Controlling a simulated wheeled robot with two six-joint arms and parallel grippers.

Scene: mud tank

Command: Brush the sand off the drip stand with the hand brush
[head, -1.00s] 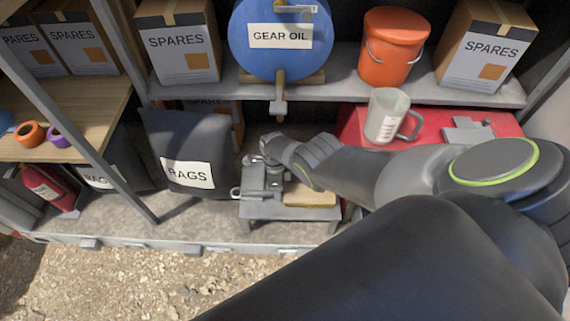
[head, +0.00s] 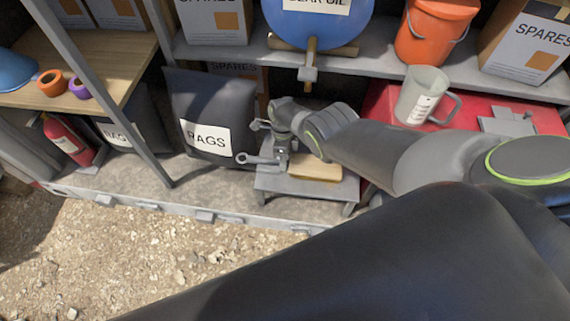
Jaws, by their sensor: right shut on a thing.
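The drip stand (head: 300,188) is a low grey stand on the shelf floor, below the gear oil barrel's tap. My right gripper (head: 277,148) is over the stand's left back part, pointing down. It is shut on a grey piece with a ringed handle end (head: 243,158) sticking out to the left, apparently the hand brush. The brush's head and bristles are mostly hidden, so I cannot tell whether they touch the stand. My left gripper is out of view.
The blue barrel (head: 318,22) and its tap (head: 308,72) hang above the stand. A rags bag (head: 208,112) stands to the left. A clear jug (head: 421,95) sits on a red box (head: 473,119) to the right. Gravel ground in front is clear.

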